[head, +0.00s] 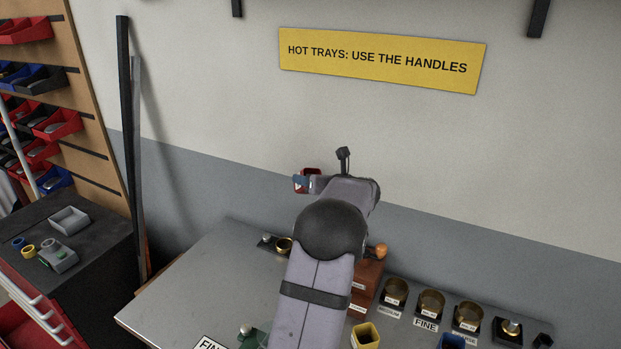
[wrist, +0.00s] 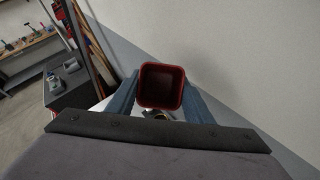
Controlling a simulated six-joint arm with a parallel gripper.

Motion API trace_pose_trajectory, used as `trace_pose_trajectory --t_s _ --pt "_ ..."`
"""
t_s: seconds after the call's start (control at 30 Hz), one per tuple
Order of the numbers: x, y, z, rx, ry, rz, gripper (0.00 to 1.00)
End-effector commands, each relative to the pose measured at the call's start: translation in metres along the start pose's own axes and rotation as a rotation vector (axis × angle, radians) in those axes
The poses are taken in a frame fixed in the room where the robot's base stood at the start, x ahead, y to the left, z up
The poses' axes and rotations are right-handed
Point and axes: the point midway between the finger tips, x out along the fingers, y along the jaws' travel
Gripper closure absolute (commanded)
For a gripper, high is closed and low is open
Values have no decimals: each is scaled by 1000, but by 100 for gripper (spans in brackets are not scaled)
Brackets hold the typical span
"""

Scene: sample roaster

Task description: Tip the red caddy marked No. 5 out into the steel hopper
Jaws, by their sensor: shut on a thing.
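The red caddy (wrist: 161,87) is between the two blue-grey fingers of my gripper (wrist: 160,97), which is shut on it. In the wrist view I look into its square open mouth; the inside is dark and I cannot tell what it holds. In the head view a small part of the red caddy (head: 313,172) shows beside my gripper (head: 305,183), held high above the table. No number can be read on it. I cannot make out a steel hopper for certain in either view; my arm hides part of the table.
On the metal table (head: 200,290) stand several brass cups (head: 431,302) with labels, a wooden box (head: 367,280) with an orange knob, and a yellow container (head: 365,335). A dark bench (head: 95,225) and racks of bins are at the left. The table's left part is mostly clear.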

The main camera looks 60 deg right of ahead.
Motion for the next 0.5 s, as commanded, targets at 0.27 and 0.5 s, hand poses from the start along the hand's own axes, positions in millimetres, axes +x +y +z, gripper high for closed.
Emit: trace_pose_trajectory --t_s 0.27,0.5 --pt "-6 4 14 0 -2 0 80" --pt "-6 5 15 -1 12 -6 80"
